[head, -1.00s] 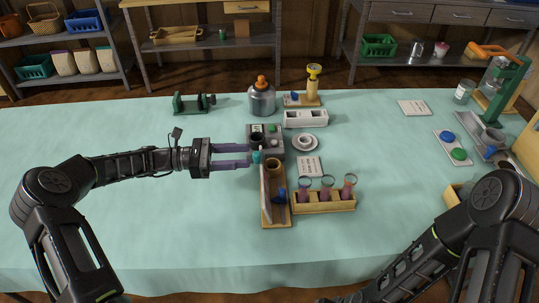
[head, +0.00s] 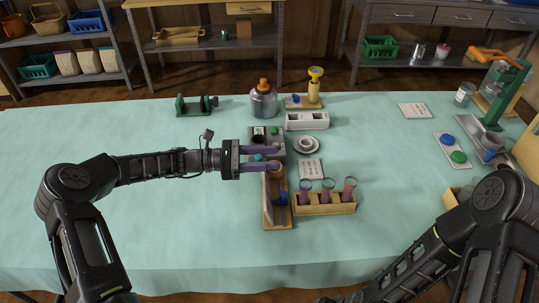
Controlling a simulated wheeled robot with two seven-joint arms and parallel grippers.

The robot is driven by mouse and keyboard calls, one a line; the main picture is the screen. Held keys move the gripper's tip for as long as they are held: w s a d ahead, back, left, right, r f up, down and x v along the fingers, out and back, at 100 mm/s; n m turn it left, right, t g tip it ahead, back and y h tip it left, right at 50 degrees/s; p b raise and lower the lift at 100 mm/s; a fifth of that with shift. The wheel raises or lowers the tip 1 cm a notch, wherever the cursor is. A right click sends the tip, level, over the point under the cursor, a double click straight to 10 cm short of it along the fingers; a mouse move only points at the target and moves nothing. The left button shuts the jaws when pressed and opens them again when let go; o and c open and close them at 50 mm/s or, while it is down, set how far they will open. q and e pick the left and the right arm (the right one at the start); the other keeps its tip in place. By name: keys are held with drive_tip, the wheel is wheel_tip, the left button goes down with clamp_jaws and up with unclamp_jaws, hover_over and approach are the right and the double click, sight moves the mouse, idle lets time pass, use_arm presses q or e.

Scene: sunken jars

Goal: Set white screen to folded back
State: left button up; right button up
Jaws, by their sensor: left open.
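The white screen (head: 266,198) stands upright, seen nearly edge-on, along the left side of a wooden base (head: 277,224) near the table's middle. A small teal knob (head: 259,157) shows at the screen's far end; I cannot tell if it is fixed to it. My left gripper (head: 277,157) is open and reaches in from the left. Its two purple fingers lie on either side of the knob in the picture, over the screen's far end. Contact cannot be told. A tan cup behind the screen is partly hidden by the near finger. My right gripper is out of view.
A wooden rack (head: 326,205) with several ringed tubes stands just right of the screen. A grey box (head: 268,133) stands beyond the fingers, with a saucer (head: 306,145) and card (head: 311,169) to the right.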

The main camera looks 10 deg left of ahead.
use_arm(q)
drive_tip(key=shift+d, duration=0.2)
drive_tip(key=shift+c, duration=0.2)
clamp_jaws()
idle(0.4)
